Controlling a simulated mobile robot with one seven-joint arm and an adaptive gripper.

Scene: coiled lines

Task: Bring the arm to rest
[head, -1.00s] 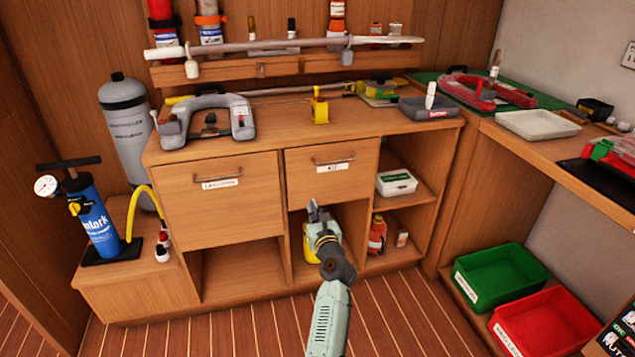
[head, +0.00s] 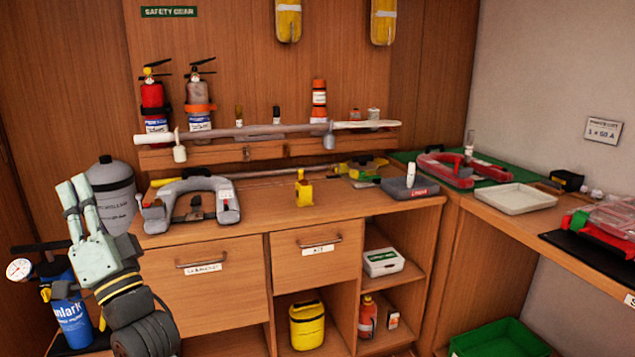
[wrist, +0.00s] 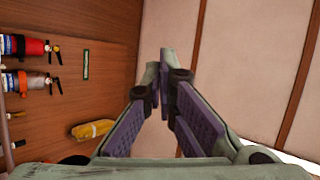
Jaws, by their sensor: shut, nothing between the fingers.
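My gripper (head: 74,190) is raised at the left of the head view, fingers pointing up, in front of the grey cylinder (head: 112,190) and above the blue pump (head: 72,318). Its fingers are shut with nothing between them. In the wrist view my gripper (wrist: 163,60) points up past the wood wall, with its fingertips together and clear of everything. My wrist and forearm run down to the bottom edge of the head view and hide part of the pump and the cabinet's left side.
The wooden cabinet (head: 215,300) carries a grey clamp-like tool (head: 228,205) and a yellow bottle (head: 304,188). Fire extinguishers (head: 153,98) stand on the wall shelf. A side counter (head: 520,222) with a white tray (head: 515,197) is at right. A green bin (head: 500,340) is below it.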

